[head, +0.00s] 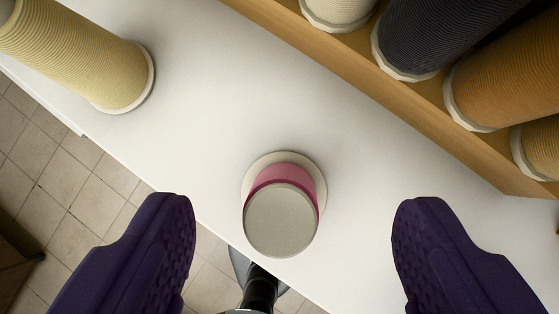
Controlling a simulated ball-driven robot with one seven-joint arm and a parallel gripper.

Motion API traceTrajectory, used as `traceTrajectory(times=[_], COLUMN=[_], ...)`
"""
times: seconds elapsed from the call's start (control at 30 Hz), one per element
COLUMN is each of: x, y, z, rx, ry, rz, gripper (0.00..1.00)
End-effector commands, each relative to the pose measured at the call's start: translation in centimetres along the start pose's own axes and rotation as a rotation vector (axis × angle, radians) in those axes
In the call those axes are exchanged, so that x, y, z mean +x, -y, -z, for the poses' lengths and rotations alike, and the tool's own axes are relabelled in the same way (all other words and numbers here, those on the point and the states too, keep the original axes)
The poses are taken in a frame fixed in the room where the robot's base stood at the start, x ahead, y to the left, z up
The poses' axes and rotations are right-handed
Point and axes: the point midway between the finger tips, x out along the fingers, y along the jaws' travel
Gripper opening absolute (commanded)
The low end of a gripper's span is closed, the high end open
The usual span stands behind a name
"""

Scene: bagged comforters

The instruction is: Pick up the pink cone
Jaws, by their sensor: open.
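The pink cone (269,180) stands on the white surface (190,140) near its front edge, seen from above. Its pale grey round top faces me, and a wider cream base rim shows behind it. Only a band of pink side is visible. My gripper (292,225) is open, with one purple finger to the left of the cone and one to the right. There is a clear gap on both sides, and neither finger appears to touch it.
A yellow ribbed cone (80,50) is at the upper left. A wooden shelf (390,100) at the upper right holds several cones, including a dark one (430,35) and an orange-brown one (505,75). Tiled floor (75,185) lies beyond the front edge.

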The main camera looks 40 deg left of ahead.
Motion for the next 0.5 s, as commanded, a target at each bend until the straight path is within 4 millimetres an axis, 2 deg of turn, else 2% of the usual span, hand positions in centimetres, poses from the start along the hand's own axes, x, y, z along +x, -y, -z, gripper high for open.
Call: traceTrajectory(times=[0.23, 0.5], x=[3.9, 4.6], y=[0.5, 0.5], z=[-0.1, -0.1], rx=[0.000, 0.000], ry=[0.002, -0.001], rz=[0.001, 0.000], gripper=[0.73, 0.73])
